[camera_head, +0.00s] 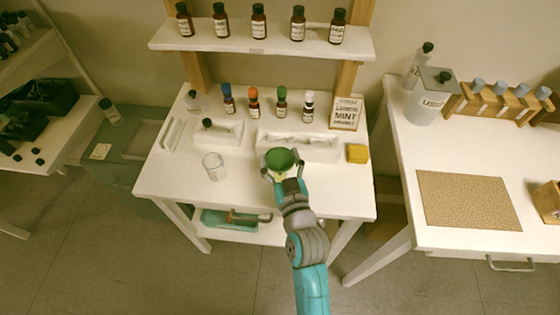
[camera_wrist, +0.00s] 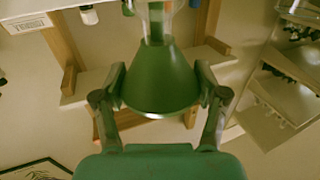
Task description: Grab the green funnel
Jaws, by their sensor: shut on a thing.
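The green funnel (camera_head: 282,159) is at the end of my arm, over the front right part of the white table in the head view. My gripper (camera_head: 284,171) is shut on it, with one finger on each side. In the wrist view the funnel (camera_wrist: 160,80) shows as a green cone, wide rim toward the camera and narrow stem away from it. The fingers of my gripper (camera_wrist: 160,92) press against its sides near the rim. I cannot tell how high above the table it is.
A clear beaker (camera_head: 214,166) stands left of my gripper on the white table (camera_head: 180,185). Behind are a long white holder (camera_head: 298,146), small bottles and a mint sign (camera_head: 346,113). A yellow block (camera_head: 357,153) lies to the right. A shelf (camera_head: 200,36) of brown bottles hangs above.

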